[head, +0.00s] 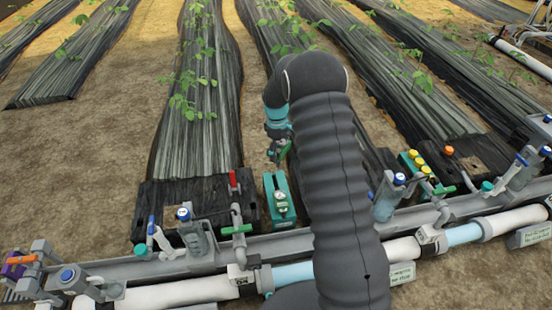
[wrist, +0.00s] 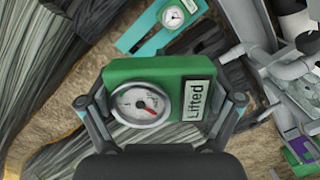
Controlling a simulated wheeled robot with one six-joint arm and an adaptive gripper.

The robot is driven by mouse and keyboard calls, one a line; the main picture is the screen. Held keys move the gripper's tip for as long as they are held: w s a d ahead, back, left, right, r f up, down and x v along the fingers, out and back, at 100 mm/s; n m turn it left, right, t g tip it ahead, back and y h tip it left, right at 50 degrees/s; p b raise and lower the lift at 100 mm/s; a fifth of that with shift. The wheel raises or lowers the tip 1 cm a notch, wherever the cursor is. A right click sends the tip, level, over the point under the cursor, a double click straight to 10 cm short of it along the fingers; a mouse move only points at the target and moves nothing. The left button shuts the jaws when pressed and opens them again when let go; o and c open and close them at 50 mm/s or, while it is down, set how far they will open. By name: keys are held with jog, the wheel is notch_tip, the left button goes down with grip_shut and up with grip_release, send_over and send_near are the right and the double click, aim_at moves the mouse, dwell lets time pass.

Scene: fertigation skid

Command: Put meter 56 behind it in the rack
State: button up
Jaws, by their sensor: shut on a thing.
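My gripper (wrist: 160,104) is shut on a green meter (wrist: 118,73), with one finger at each side of it. The meter has a round white dial with a red needle and a label reading "Lifted"; I see no number 56. In the head view my gripper (head: 278,150) holds the meter above the ground, beyond the teal rack (head: 269,187). The rack also shows at the top of the wrist view (wrist: 132,40), apart from the held meter. A white dial (wrist: 173,17) sits on it, and a dark part lies beside it.
A grey rail with white pipes (head: 185,292) and valves crosses the front. A red-handled valve (head: 233,182) stands left of the rack, and a blue-capped bottle (head: 192,235) further left. Yellow-capped items (head: 412,160) stand at right. Covered plant beds (head: 195,110) lie behind.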

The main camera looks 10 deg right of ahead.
jog(key=w+f+n+b, duration=0.3)
jog(key=f+n+b, duration=0.1)
jog(key=f, duration=0.6)
jog(key=w+f+n+b, duration=0.3)
jog(key=f+n+b, duration=0.1)
jog(key=f, duration=0.6)
jog(key=shift+w+f+t+h+b, duration=0.3)
jog(key=shift+w+f+b, duration=0.1)
jog(key=shift+b, duration=0.15)
jog(key=shift+f, duration=2)
dwell(0.6)
jog(key=shift+f, duration=0.15)
jog(key=o, duration=0.9)
